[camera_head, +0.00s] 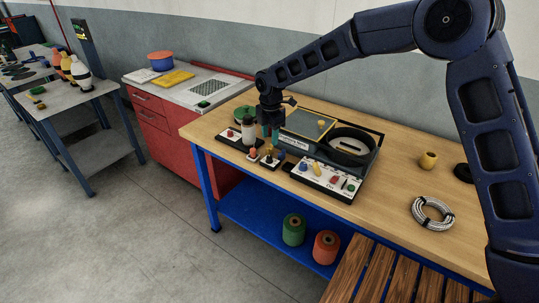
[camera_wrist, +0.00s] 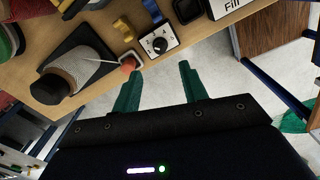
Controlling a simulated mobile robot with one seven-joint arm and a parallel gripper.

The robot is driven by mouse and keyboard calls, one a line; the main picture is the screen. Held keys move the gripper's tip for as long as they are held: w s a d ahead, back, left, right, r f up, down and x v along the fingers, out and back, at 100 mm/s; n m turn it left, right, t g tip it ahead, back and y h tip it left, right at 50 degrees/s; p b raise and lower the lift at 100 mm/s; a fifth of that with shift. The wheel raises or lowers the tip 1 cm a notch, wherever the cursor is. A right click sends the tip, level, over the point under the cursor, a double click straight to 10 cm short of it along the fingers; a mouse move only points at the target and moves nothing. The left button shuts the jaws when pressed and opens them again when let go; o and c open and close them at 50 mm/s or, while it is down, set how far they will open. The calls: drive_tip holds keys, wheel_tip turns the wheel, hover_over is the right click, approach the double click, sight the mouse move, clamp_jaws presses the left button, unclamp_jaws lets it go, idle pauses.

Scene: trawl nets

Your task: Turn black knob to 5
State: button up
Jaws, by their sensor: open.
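The black knob (camera_wrist: 160,45) sits on a small white dial plate with printed numbers, near the table edge in the wrist view. Its pointer setting is too small to read with certainty. In the head view the small dial plate (camera_head: 269,161) stands at the front of the wooden table, and the knob is hard to make out. My gripper (camera_wrist: 158,84) has two teal fingers, apart and with nothing between them. The fingertips are near the knob's plate in the picture, not around the knob. In the head view my gripper (camera_head: 270,132) hangs above the small controls.
A red button (camera_wrist: 128,64) and a yellow lever (camera_wrist: 123,29) stand close beside the knob. A panel (camera_head: 327,180) with several coloured controls is at right. A coiled cable (camera_head: 432,213) lies farther right on the table.

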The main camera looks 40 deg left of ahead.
sight(270, 157)
wheel_tip(270, 157, down, 9)
drive_tip(key=shift+a+f, duration=0.1)
drive_tip(key=shift+f, duration=0.05)
idle(0.4)
clamp_jaws()
